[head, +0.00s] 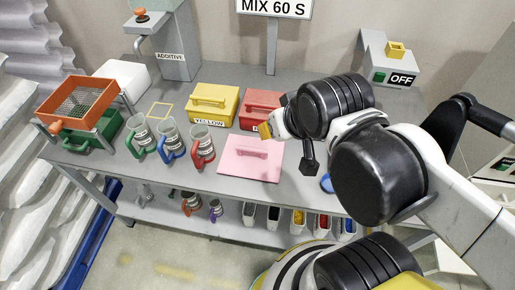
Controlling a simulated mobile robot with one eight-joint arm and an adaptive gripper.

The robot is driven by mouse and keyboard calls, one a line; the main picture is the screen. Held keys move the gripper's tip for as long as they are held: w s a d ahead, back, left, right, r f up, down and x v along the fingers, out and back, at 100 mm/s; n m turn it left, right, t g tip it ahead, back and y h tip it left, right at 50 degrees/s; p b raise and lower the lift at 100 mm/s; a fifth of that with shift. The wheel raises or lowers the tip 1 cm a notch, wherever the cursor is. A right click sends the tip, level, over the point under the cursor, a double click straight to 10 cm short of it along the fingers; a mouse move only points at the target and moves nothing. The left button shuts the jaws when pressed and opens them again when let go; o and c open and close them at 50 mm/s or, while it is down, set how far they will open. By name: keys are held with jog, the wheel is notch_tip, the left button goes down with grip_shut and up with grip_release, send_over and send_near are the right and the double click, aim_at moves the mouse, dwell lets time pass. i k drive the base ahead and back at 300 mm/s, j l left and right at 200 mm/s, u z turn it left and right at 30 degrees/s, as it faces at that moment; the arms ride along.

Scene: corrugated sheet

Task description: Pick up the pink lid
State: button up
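The pink lid (240,168) is a flat square plate with a raised handle bar in its middle. It lies flat near the front edge of the grey table (215,185), in front of the yellow and red boxes. My gripper (309,163) hangs to the right of the pink lid, apart from it in the picture. Only a dark finger part shows below my arm; whether it is open or shut is not clear. I see nothing held in it.
Three mugs with green, blue and red handles (203,146) stand left of the lid. A yellow box (213,103) and a partly hidden red box (259,101) stand behind. An orange sieve (77,101) is far left. A blue round object (326,184) lies right.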

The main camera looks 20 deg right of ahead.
aim_at(247, 157)
jog(key=k+l+z, duration=0.1)
jog(key=z, duration=0.3)
jog(key=k+l+z, duration=0.1)
jog(key=z, duration=0.25)
jog(key=l+z, duration=0.1)
jog(key=z, duration=0.3)
jog(key=k+l+z, duration=0.1)
jog(key=z, duration=0.3)
jog(key=l+u, duration=0.1)
jog(key=u, duration=1.65)
jog(key=i+j+z, duration=0.2)
jog(key=j+z, duration=0.2)
jog(key=j, duration=0.15)
jog(key=i+j+z, duration=0.15)
jog(key=j+z, duration=0.3)
jog(key=j, duration=0.15)
jog(key=j+z, duration=0.4)
jog(key=j, duration=0.2)
